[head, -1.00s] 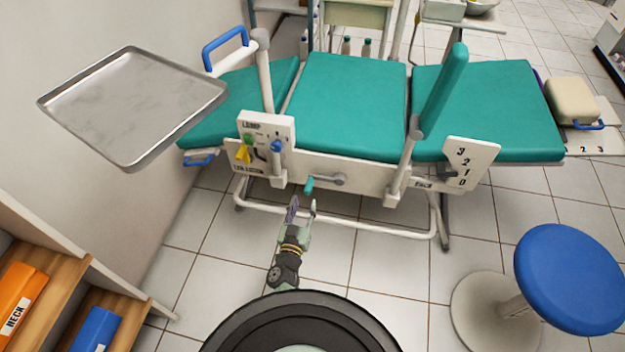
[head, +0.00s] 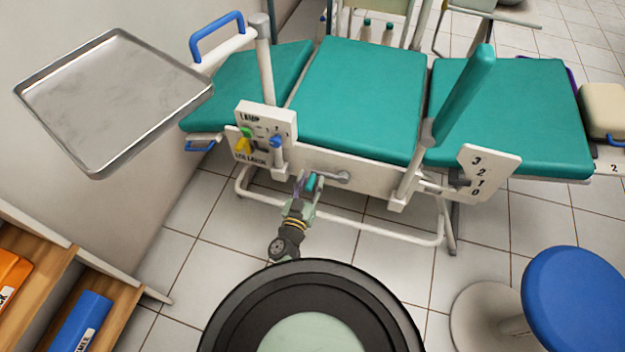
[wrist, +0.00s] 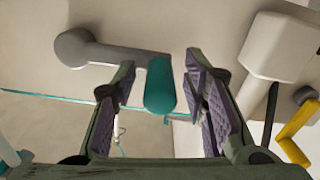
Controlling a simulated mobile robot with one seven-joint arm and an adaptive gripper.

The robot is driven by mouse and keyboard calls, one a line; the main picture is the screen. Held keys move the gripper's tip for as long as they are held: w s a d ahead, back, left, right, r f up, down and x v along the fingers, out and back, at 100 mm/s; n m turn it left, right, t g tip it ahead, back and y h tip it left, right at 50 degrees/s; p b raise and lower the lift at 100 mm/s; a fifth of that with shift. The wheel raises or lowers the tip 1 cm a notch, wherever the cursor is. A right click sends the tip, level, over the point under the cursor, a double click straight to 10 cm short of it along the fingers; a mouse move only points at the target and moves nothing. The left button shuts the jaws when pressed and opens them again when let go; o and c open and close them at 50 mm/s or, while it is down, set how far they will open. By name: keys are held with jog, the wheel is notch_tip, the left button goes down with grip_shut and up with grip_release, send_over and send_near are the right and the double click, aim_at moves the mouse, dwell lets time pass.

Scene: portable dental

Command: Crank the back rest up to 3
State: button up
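The crank (head: 328,176) is a grey arm with a teal handle, mounted on the white side rail of the teal chair. In the wrist view, the teal handle (wrist: 160,86) lies between the fingers of my gripper (wrist: 163,95), with a gap on each side. My gripper is open; in the head view its fingertips (head: 308,184) are at the handle. A white scale plate (head: 489,172) marked 3, 2, 1, 0 stands on the right of the rail, with a dark pointer (head: 459,182) low beside it. The chair's teal sections (head: 362,95) look nearly flat.
A control box (head: 265,122) with green, yellow and blue knobs stands left of the crank. A metal tray (head: 112,100) juts out at left. A teal armrest (head: 466,90) rises right of the crank. A blue stool (head: 575,300) stands at lower right.

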grip_shut()
dwell(0.5)
dwell(0.3)
